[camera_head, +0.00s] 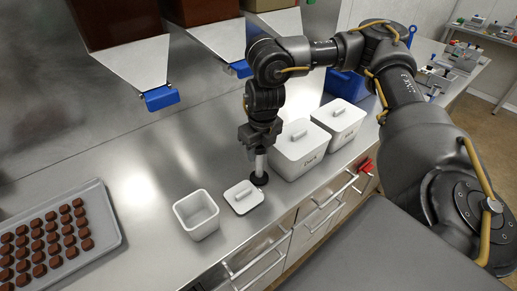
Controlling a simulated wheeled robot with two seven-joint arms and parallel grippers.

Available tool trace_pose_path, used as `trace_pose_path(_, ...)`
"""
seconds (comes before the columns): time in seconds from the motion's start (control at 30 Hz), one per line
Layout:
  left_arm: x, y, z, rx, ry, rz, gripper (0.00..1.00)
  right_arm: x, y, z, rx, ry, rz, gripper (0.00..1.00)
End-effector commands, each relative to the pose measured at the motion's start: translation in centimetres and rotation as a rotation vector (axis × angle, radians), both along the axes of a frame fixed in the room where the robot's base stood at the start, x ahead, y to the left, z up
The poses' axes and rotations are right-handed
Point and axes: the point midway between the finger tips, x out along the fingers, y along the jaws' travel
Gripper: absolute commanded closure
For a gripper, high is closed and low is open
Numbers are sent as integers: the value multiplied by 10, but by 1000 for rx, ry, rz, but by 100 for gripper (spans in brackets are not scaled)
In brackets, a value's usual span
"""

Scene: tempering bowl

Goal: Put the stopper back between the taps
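My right gripper (258,148) points down over the steel counter. It is closed around the upper part of the stopper (259,177), which has a pale shaft and a round black foot. The stopper is upright, with its foot at or just above the counter; I cannot tell whether it touches. Two steel chutes end in blue taps, one at left (162,98) and one further right (239,69), on the back wall. My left gripper is not in view.
An open white container (197,214) and a white lid with a handle (243,197) are at the counter's front. Lidded white bins (301,150) (340,119) stand at right. A grey tray (108,225) of chocolates lies at left. The counter below the taps is clear.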

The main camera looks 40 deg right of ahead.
Motion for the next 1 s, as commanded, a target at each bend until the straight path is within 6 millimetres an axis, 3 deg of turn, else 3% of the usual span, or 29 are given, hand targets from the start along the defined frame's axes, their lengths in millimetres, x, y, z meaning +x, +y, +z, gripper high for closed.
trace_pose_path(0.03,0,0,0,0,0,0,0,0,0,0,0,0,0,59)
trace_pose_path(0.17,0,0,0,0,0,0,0,0,0,0,0,0,0,42)
trace_pose_path(0.57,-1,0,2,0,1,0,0,0,0,9,0,-4,0,42)
trace_pose_path(1.0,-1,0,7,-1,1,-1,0,-9,0,91,0,-6,0,42)
